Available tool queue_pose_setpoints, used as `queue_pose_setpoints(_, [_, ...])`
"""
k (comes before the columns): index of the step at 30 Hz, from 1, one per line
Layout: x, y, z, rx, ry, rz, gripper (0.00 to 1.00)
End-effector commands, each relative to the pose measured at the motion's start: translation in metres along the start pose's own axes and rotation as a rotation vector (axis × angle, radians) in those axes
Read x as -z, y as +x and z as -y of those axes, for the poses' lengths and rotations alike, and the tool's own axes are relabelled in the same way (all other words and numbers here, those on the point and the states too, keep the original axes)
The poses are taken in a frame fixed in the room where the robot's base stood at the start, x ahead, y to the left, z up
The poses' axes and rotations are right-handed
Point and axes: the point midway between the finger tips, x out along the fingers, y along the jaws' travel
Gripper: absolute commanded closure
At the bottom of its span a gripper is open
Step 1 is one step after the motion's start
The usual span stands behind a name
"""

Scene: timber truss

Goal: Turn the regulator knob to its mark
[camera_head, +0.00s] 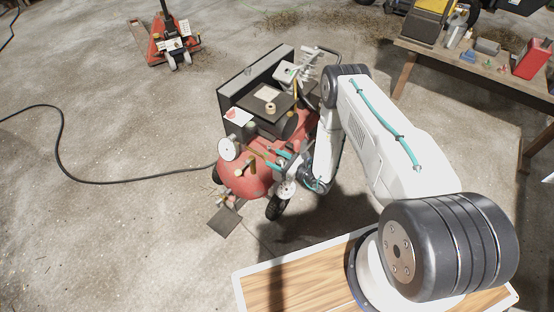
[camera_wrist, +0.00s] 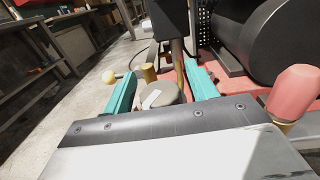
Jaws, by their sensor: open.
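The regulator knob (camera_wrist: 168,92) looks like a round grey-brown cap with a pale strip on its top in the wrist view. It sits between the two teal fingers of my gripper (camera_wrist: 160,74), with gaps visible on both sides. My gripper body hides its near edge. In the head view my gripper (camera_head: 277,160) is at the front of the red compressor (camera_head: 245,180), above its tank. I cannot make out the knob clearly there. I cannot tell a separate target mark from the pale strip.
A brass fitting (camera_wrist: 149,72) stands just beyond the knob. A red-topped knob (camera_wrist: 295,92) is to the right. A white gauge (camera_head: 228,149) is left of my gripper. A black hose (camera_head: 120,181) crosses the floor. A workbench (camera_head: 480,65) stands at the upper right.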

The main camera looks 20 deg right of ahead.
Motion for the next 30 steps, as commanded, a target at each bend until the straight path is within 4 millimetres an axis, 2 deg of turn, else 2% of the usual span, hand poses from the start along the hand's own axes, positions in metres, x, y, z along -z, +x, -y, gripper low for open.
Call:
queue_pose_setpoints(2, [0.0000, -0.0001, 0.0001, 0.000, 0.000, 0.000, 0.45])
queue_pose_setpoints(6, [-0.0001, -0.0003, 0.0001, 0.000, 0.000, 0.000, 0.84])
queue_pose_setpoints(7, [-0.0001, -0.0003, 0.0001, 0.000, 0.000, 0.000, 0.87])
queue_pose_setpoints(20, [-0.0002, -0.0007, 0.0004, -0.076, -0.003, 0.001, 0.87])
queue_pose_setpoints(30, [0.0004, -0.0015, -0.0040, -0.337, -0.003, 0.000, 0.87])
